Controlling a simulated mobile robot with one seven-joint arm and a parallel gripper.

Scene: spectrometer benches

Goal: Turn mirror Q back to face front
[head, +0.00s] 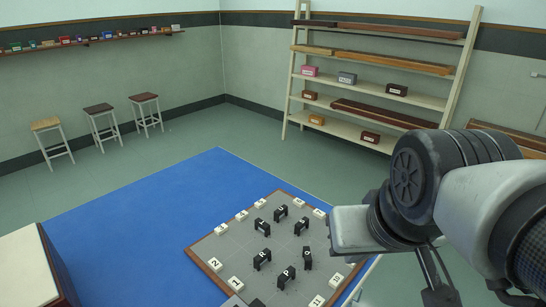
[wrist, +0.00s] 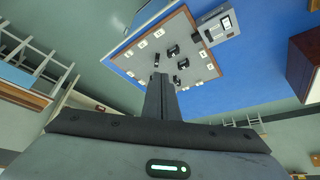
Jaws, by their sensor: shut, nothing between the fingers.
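Several small black mirror blocks stand on a grey board (head: 228,250) with a brown rim in the head view. One lettered block (head: 262,259) is at the left and another (head: 287,277) at the front. A block at the right (head: 306,258) seems turned differently from these two. The letters are too small to tell surely which is mirror Q. In the wrist view the board (wrist: 187,63) shows beyond my gripper (wrist: 159,82), whose fingers are shut and empty. My gripper is apart from the blocks, and its fingers hide part of the board.
White numbered tiles (head: 214,264) line the board's edges. The board lies over a blue floor area (head: 130,225). A grey device (wrist: 217,24) sits at the board's corner in the wrist view. Shelves (head: 400,97) and stools (head: 98,108) stand farther back, with clear floor between.

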